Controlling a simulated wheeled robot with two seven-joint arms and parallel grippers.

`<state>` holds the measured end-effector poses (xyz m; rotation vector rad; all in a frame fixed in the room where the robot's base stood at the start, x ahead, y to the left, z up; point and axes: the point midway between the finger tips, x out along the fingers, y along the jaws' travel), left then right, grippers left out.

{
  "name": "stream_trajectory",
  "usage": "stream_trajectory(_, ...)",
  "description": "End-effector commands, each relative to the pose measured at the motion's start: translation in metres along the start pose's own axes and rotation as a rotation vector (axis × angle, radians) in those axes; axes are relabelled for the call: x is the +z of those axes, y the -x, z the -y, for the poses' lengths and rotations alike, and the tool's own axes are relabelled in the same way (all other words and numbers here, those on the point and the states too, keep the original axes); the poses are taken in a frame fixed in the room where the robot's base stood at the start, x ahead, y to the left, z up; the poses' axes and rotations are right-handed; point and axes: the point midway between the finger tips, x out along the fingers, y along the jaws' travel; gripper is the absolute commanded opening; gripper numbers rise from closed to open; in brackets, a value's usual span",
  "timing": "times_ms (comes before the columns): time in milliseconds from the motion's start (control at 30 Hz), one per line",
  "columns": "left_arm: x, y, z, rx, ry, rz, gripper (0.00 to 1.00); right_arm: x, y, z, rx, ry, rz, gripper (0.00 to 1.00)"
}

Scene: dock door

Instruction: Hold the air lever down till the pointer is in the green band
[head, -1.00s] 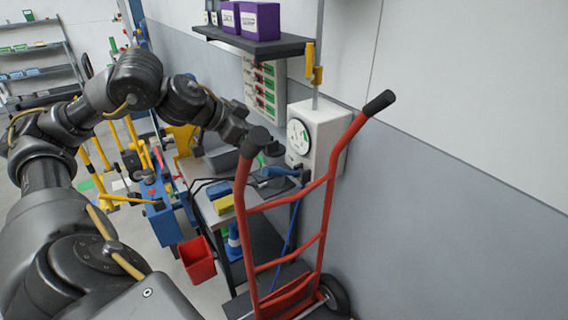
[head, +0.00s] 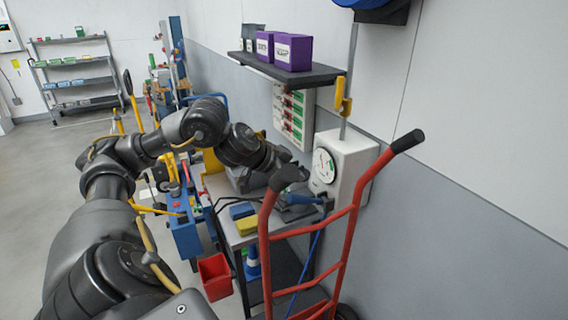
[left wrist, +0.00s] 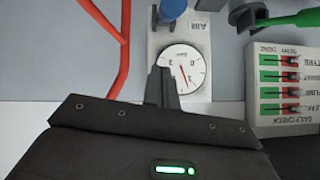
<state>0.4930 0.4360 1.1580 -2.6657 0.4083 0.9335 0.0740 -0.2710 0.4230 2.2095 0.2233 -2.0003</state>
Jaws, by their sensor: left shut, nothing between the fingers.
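The white air box (head: 348,158) hangs on the wall with a round white gauge (head: 323,166) on its front. The gauge also shows upside down in the left wrist view (left wrist: 192,66), with a thin red pointer; my fingers cover part of its edge, and I cannot make out the green band there. A blue lever handle (head: 308,199) sticks out below the gauge; its blue end (left wrist: 172,9) shows at the top of the left wrist view. My left gripper (left wrist: 164,72) is shut and empty, in front of the gauge, apart from the lever. My right gripper is out of view.
A red hand truck (head: 347,225) stands close in front of the box, its black grips near my left arm. A bench (head: 222,190) with blue and yellow blocks is below. A shelf (head: 290,69) with purple boxes is above. A daily-check board (left wrist: 284,85) hangs beside the box.

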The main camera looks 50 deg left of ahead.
Motion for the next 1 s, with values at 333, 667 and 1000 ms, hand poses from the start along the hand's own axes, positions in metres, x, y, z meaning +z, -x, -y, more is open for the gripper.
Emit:
stream_trajectory(333, 0.023, -0.041, 0.0, -0.002, -0.001, 0.007, 0.0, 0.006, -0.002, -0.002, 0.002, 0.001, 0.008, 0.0)
stream_trajectory(667, 0.039, -0.044, 0.0, -0.002, -0.001, 0.002, 0.0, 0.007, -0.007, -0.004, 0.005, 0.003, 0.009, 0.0)
stream_trajectory(1000, 0.039, -0.044, 0.0, -0.001, -0.001, 0.0, 0.0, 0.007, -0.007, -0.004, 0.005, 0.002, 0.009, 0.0)
